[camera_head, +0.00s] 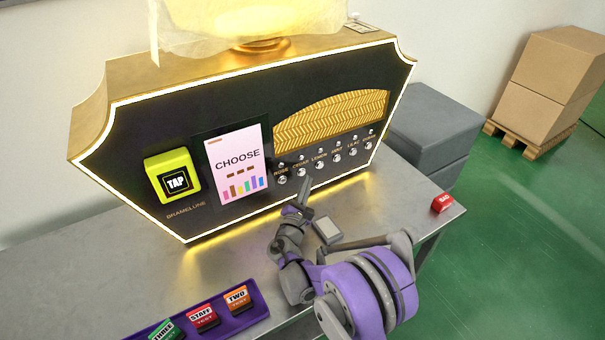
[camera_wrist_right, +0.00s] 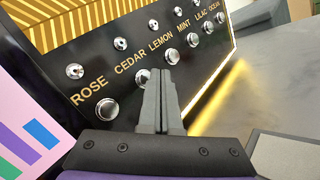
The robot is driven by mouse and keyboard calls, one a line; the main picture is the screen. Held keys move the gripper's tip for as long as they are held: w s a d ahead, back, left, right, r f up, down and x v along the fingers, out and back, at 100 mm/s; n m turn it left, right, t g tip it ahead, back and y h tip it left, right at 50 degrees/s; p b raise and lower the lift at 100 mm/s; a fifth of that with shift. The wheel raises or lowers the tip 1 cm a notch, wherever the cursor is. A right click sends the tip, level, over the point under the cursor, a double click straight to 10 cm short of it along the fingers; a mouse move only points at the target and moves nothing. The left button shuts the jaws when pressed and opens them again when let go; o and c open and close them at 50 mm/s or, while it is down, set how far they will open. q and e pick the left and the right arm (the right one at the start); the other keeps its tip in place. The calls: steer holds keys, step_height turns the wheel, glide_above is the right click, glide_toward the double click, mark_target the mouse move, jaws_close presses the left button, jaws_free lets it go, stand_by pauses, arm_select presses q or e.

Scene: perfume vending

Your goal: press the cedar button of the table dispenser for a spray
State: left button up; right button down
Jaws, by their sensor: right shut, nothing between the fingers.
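The table dispenser (camera_head: 235,120) is a dark panel with a glowing edge and a row of silver round buttons at its right. The cedar button (camera_head: 301,171) is second from the left, under its CEDAR label; it also shows in the right wrist view (camera_wrist_right: 142,76), partly beside my fingers. My right gripper (camera_head: 306,183) is shut and empty, its tips just in front of the panel below the cedar button. In the right wrist view the fingertips (camera_wrist_right: 158,73) appear between the cedar and lemon buttons; contact cannot be told. My left gripper is not in view.
The rose button (camera_head: 282,180) and lemon button (camera_head: 319,165) flank the cedar one. A screen (camera_head: 238,160) reads CHOOSE; a yellow TAP reader (camera_head: 172,177) is left of it. A purple tray (camera_head: 255,305) with several cards and a red block (camera_head: 442,203) are on the table.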

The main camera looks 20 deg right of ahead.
steer(key=shift+w+a, duration=0.1)
steer(key=shift+w, duration=0.3)
steer(key=shift+w+a, duration=0.1)
steer(key=shift+w, duration=0.35)
stand_by(0.7)
steer(key=shift+s, duration=0.15)
steer(key=shift+s+d, duration=0.2)
steer(key=shift+s, duration=0.5)
steer(key=shift+s, duration=0.1)
steer(key=shift+s+d+b, duration=0.1)
steer(key=shift+s+d, duration=0.1)
steer(key=shift+s, duration=0.6)
steer(key=shift+s+d+b, duration=0.15)
steer(key=shift+s+d, duration=0.05)
steer(key=shift+s, duration=0.55)
steer(key=shift+s+d+b, duration=0.1)
steer(key=shift+s+d, duration=0.1)
steer(key=shift+s, duration=0.6)
